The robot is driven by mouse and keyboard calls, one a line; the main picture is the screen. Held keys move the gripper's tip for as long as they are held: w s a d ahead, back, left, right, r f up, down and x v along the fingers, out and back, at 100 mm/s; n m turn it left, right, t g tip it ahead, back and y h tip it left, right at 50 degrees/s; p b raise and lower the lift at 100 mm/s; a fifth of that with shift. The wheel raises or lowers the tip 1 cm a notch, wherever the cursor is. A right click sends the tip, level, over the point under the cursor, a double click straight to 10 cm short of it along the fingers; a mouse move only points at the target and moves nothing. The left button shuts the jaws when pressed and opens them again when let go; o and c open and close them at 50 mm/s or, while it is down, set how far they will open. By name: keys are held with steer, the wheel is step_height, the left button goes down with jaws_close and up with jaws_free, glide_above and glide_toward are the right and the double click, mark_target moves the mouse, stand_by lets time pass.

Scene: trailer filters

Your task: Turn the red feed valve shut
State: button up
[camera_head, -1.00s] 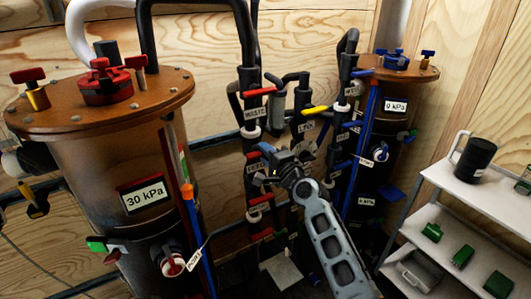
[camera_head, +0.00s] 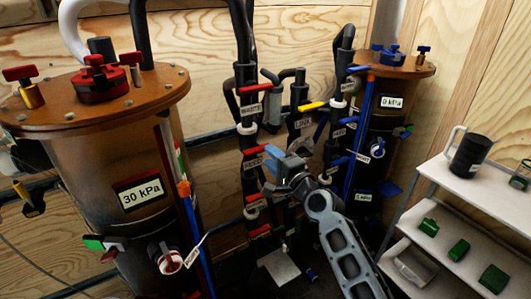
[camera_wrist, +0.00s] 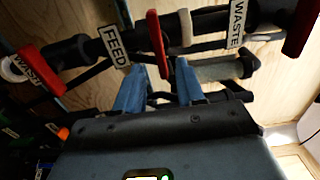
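The red feed valve handle (camera_wrist: 156,45) sits beside the FEED label (camera_wrist: 113,45) in the wrist view. It runs down the picture, and its lower end lies in the gap between my two blue fingers. My gripper (camera_wrist: 159,88) is open, with one finger on each side of that end; I cannot tell whether either finger touches it. In the head view my gripper (camera_head: 272,160) is at the left pipe stack, just right of the middle red handle (camera_head: 253,150). The label below that handle is too small to read surely.
Other red handles are close by: one by the WASTE label (camera_wrist: 237,22) and one by the WASH label (camera_wrist: 28,65). A large brown tank (camera_head: 140,165) stands left, and a second tank (camera_head: 400,70) back right. A white shelf (camera_head: 450,185) stands at the right.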

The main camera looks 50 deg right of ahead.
steer(key=shift+v, duration=1.15)
steer(key=s+a+f+n+g+y, duration=0.1)
steer(key=s+a+f+n, duration=0.4)
steer(key=s, duration=0.4)
steer(key=s+a+f+n+g, duration=0.15)
steer(key=s+a+n, duration=0.25)
steer(key=s+a, duration=0.5)
steer(key=s+a+r+n+y, duration=0.1)
steer(key=s+a+r+n, duration=0.1)
steer(key=s, duration=0.5)
steer(key=s+a+r+n+y, duration=0.1)
steer(key=s+a+r+n, duration=0.2)
steer(key=s+a+n, duration=0.2)
steer(key=s+a+r+n+y, duration=0.2)
steer(key=s+n, duration=0.3)
steer(key=s, duration=0.3)
steer(key=shift+s+a+r, duration=0.35)
steer(key=shift+a+r, duration=0.3)
steer(key=shift+a, duration=0.2)
